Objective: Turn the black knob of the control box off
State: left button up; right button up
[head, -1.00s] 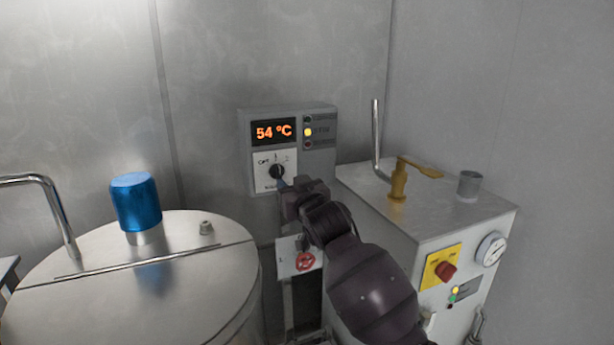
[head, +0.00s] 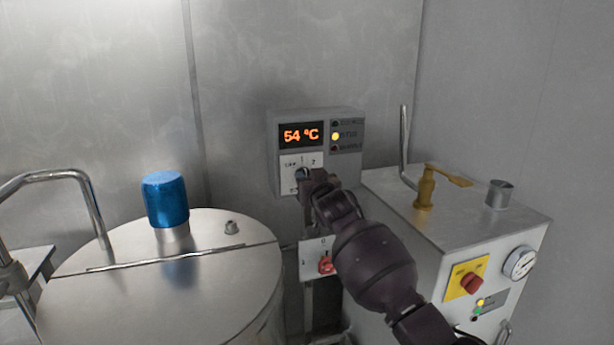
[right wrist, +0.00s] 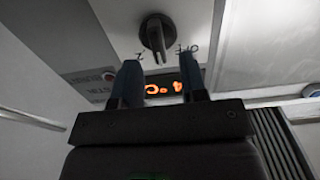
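The grey control box (head: 285,119) is on the back wall in the head view, with an orange display (head: 301,135) reading 54 °C and a lit yellow lamp (head: 335,136). Its white dial plate (head: 289,163) sits under the display. My right gripper (head: 305,176) is in front of the plate and hides most of the knob. In the right wrist view the black knob (right wrist: 157,33) is just ahead of my right gripper (right wrist: 160,60). The two fingers are apart, with the knob roughly centred between their tips; I cannot tell whether they touch it. My left gripper is out of view.
A steel vessel (head: 200,290) with a blue cap (head: 165,200) stands at left. At right is a grey machine (head: 450,225) with a brass valve (head: 425,188), a red knob (head: 471,283) and a gauge (head: 519,263). A white switch box (head: 308,258) with a red knob is below the control box.

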jog(key=shift+x, duration=1.15)
grip_shut()
